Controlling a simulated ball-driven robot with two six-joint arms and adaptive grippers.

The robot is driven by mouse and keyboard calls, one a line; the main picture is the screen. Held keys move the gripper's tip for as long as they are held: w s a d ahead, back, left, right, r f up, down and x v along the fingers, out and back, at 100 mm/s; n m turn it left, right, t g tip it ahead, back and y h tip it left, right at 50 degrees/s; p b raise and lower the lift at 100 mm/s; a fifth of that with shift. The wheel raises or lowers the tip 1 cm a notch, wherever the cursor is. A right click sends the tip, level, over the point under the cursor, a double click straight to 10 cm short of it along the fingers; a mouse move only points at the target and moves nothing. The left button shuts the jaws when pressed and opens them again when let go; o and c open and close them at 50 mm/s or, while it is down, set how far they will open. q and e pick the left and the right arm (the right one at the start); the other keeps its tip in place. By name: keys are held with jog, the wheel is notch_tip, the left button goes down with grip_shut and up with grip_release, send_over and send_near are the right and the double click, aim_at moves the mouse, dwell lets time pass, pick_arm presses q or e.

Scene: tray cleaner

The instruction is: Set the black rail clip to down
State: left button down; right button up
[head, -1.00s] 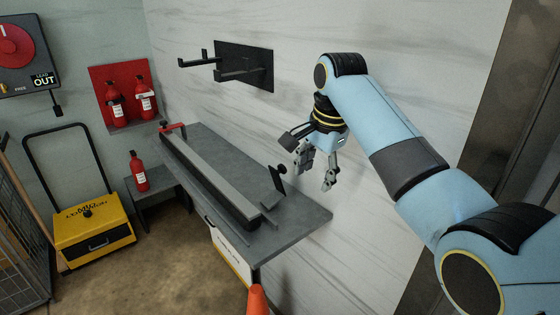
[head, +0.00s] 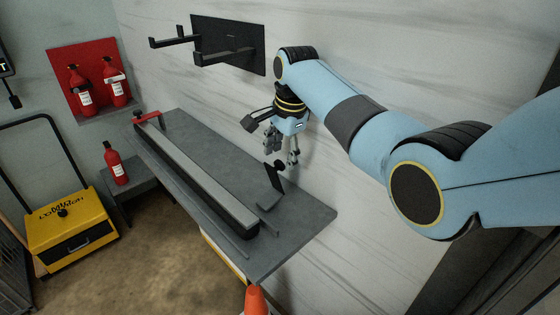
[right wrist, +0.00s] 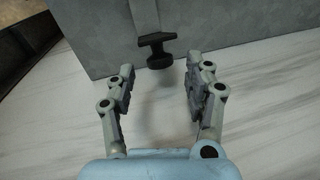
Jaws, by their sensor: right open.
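My right gripper (head: 281,150) is open and empty, close to the clip, with the fingers pointing down in the head view. Its two fingers (right wrist: 160,82) stand apart on either side, not touching the knob. My left gripper is not in view.
A red clip (head: 148,118) sits at the rail's far end. The grey bench (head: 298,212) stands against the white wall. A black bracket with hooks (head: 228,46) is on the wall above. An orange cone (head: 255,299) is below the bench's front edge.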

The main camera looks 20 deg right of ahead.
jog(key=f, duration=0.2)
jog(key=shift+w+f, duration=0.25)
jog(key=shift+f, duration=0.2)
jog(key=shift+c, duration=0.7)
jog(key=c, duration=0.5)
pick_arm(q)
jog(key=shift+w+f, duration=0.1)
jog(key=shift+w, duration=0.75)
pick_arm(e)
grip_shut()
jog(key=shift+a, duration=0.1)
